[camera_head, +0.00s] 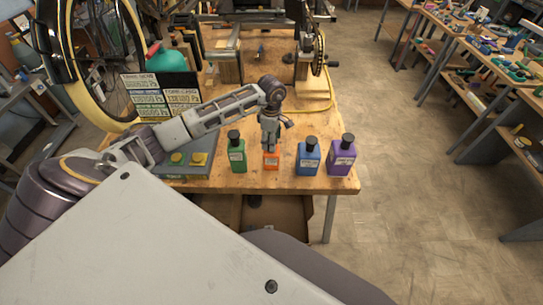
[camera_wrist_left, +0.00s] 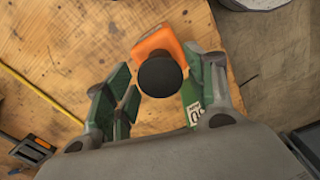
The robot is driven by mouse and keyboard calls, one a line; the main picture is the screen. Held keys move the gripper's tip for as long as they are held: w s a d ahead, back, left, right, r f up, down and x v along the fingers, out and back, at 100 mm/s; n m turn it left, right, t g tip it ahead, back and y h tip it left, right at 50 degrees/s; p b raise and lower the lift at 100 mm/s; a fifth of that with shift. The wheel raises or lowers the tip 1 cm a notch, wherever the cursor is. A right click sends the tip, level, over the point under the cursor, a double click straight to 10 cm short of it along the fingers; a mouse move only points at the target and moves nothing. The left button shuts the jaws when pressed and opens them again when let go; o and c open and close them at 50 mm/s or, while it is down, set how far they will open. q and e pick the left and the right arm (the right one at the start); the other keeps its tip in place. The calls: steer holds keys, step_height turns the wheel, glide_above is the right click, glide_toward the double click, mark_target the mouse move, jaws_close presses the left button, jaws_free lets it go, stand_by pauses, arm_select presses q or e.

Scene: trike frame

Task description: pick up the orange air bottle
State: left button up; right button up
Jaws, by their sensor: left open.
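The orange air bottle (camera_head: 271,161) stands on the workbench near its front edge, between a green bottle (camera_head: 237,156) and a blue bottle (camera_head: 308,160). My left gripper (camera_head: 270,147) is directly above it, pointing down, and hides its top. In the left wrist view, the orange bottle's shoulder (camera_wrist_left: 158,43) and round black cap (camera_wrist_left: 160,76) lie between the spread fingers of the open gripper (camera_wrist_left: 166,84). I cannot tell whether a finger touches it. A green, labelled surface (camera_wrist_left: 193,114) shows beside the right-hand finger. My right gripper is not in view.
A purple bottle (camera_head: 342,157) stands right of the blue one. A box with yellow buttons (camera_head: 188,163) and a price board (camera_head: 160,97) are to the left. The wooden bench (camera_head: 335,184) ends just in front of the bottles. A trike frame stands behind.

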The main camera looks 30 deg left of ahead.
mark_target(272, 154)
arm_select(q)
steer(key=shift+f, duration=1.2)
jaws_close()
